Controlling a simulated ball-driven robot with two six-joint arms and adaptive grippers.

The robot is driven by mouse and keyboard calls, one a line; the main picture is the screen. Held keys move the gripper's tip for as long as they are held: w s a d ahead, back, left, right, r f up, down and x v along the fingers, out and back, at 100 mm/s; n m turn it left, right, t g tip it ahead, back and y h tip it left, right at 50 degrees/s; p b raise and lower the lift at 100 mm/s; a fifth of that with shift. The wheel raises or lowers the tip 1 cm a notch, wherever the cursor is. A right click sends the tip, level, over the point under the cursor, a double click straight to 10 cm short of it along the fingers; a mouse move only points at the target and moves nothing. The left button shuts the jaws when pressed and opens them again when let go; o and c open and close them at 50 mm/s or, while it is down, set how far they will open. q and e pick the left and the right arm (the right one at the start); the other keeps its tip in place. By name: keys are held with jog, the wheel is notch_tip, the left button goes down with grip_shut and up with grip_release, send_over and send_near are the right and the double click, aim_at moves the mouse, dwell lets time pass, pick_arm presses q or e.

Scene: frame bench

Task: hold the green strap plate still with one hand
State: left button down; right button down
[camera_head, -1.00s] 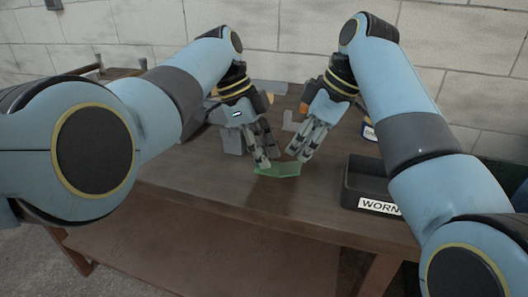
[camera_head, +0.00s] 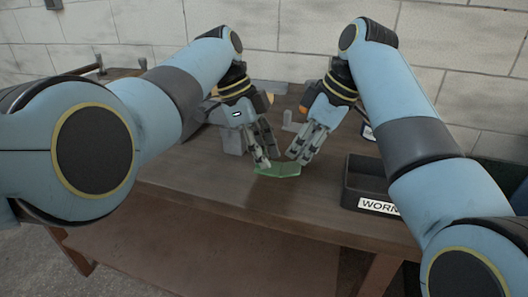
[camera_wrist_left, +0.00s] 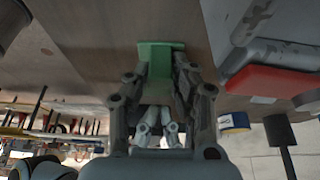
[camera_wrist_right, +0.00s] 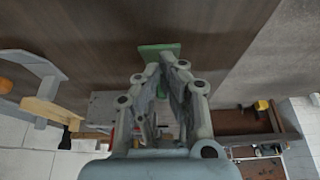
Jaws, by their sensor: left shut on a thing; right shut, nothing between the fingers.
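The green strap plate (camera_head: 278,170) lies on the bench top near its front edge. My left gripper (camera_head: 264,164) is shut on the plate's left part. In the left wrist view the plate (camera_wrist_left: 158,58) sits between that gripper's fingers. My right gripper (camera_head: 298,160) is shut and empty, its fingertips close above the plate's right part. In the right wrist view the plate (camera_wrist_right: 158,50) shows just beyond the fingertips; whether they touch it I cannot tell.
A dark tray (camera_head: 366,184) labelled "WORN" stands on the bench to the right. A grey block (camera_head: 233,140) and a small grey bracket (camera_head: 288,122) are behind the grippers. A stone block wall rises behind the bench. The bench front left of the tray is clear.

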aim_at(300, 168)
pick_arm(q)
jog(key=shift+s, duration=0.1)
pick_arm(e)
jog(key=shift+s+f, duration=0.15)
jog(key=shift+f, duration=1)
jog(key=shift+s+f, duration=0.1)
jog(key=shift+f, duration=1)
dwell(0.3)
jog(key=shift+w+r, duration=0.15)
jog(key=shift+r, duration=2)
jog(key=shift+w+r, duration=0.1)
jog(key=shift+r, duration=2.05)
pick_arm(q)
jog(key=shift+f, duration=0.1)
jog(key=c, duration=1.1)
grip_release()
jog(key=shift+r, duration=0.2)
